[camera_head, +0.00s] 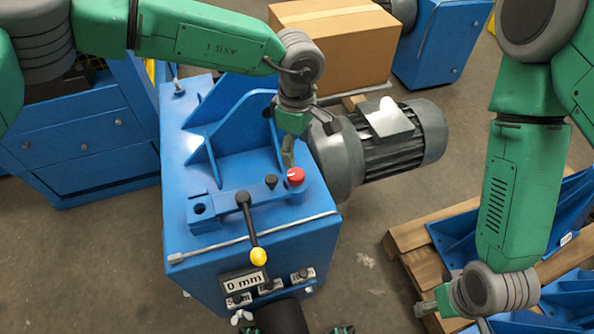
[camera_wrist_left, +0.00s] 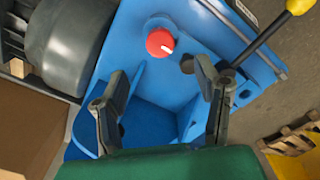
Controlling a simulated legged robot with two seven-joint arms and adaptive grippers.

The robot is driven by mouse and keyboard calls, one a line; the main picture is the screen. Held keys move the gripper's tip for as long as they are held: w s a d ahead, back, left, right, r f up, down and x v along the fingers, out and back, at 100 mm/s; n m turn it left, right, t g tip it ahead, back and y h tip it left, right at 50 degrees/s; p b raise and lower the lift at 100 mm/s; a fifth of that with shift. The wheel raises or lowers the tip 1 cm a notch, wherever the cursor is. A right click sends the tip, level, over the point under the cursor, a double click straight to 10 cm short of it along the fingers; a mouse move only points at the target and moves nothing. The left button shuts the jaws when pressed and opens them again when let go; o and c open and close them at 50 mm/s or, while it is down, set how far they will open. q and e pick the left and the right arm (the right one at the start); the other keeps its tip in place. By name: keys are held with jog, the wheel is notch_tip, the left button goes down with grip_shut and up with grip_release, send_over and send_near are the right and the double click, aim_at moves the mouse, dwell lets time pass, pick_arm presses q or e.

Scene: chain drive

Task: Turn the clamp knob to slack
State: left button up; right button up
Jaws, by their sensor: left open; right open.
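A red round knob (camera_head: 296,176) with a white mark sits on the top right of the blue machine (camera_head: 215,245). It also shows in the left wrist view (camera_wrist_left: 160,43), beyond my fingertips and roughly between them. My left gripper (camera_head: 289,150) is open just behind the knob, pointing down. In the left wrist view my left gripper's fingers (camera_wrist_left: 158,90) are spread with nothing between them, apart from the knob. My right gripper (camera_head: 428,308) is at the lower right, away from the machine. Its fingers show only in part.
A black lever with a yellow ball (camera_head: 258,256) and a small black knob (camera_head: 271,181) stand near the red knob. A display (camera_head: 244,282) reads "0 mm". A grey motor (camera_head: 390,140) is at the right. A wooden pallet (camera_head: 410,238) holds blue parts.

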aim_at(297, 173)
pick_arm(q)
notch_tip(297, 173, down, 10)
jog(key=shift+w+f+b, duration=0.1)
jog(key=shift+f+b, duration=0.05)
jog(key=shift+b, duration=0.3)
jog(key=c, duration=1.1)
